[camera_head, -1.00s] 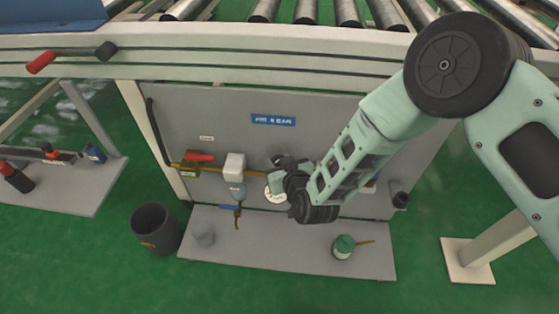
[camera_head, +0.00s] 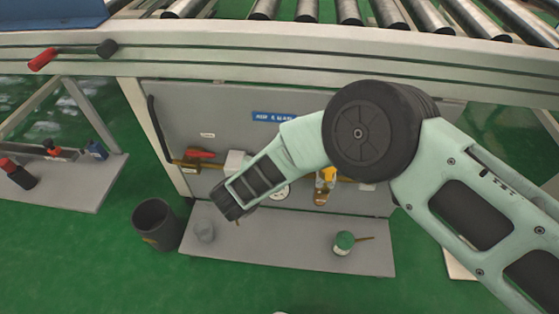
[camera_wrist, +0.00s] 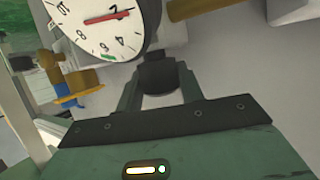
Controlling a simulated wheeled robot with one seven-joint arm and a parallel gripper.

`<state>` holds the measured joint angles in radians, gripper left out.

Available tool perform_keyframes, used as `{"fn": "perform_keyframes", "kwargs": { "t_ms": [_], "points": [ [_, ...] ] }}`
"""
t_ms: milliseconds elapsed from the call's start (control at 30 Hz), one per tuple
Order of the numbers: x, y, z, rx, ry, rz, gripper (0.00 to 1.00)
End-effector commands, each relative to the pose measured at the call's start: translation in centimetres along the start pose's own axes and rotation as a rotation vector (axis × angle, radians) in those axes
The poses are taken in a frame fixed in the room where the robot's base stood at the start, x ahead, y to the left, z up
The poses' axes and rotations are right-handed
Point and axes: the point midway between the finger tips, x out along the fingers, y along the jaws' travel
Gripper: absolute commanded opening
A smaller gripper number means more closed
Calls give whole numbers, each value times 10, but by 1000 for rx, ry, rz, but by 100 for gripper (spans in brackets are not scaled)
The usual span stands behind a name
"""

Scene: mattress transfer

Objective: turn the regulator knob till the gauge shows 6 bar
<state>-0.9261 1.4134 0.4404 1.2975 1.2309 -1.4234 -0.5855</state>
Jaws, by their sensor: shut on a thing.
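My gripper (camera_wrist: 159,78) is shut on the dark, round regulator knob (camera_wrist: 160,72), with one finger on each side of it, in the wrist view. The white gauge (camera_wrist: 92,22) is just above the knob, upside down and cut by the frame's top edge. Its red needle points close to the 2. A green mark is on the dial's rim, near the 6. In the head view the gauge (camera_head: 281,192) shows only partly beside my arm. My arm hides the gripper and the knob there.
A brass and orange fitting (camera_head: 325,185) is right of the gauge, and a red-handled valve (camera_head: 201,154) is at left on the grey panel. A black bin (camera_head: 155,224) is at left. A roller conveyor (camera_head: 350,14) runs above.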

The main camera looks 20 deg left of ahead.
Motion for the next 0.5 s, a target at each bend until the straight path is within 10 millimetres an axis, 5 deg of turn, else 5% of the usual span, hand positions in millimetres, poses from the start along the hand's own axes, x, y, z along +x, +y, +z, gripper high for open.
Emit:
{"fn": "perform_keyframes", "kwargs": {
  "t_ms": [500],
  "points": [
    [4,-2,9,182,-2,432,15]
  ]
}}
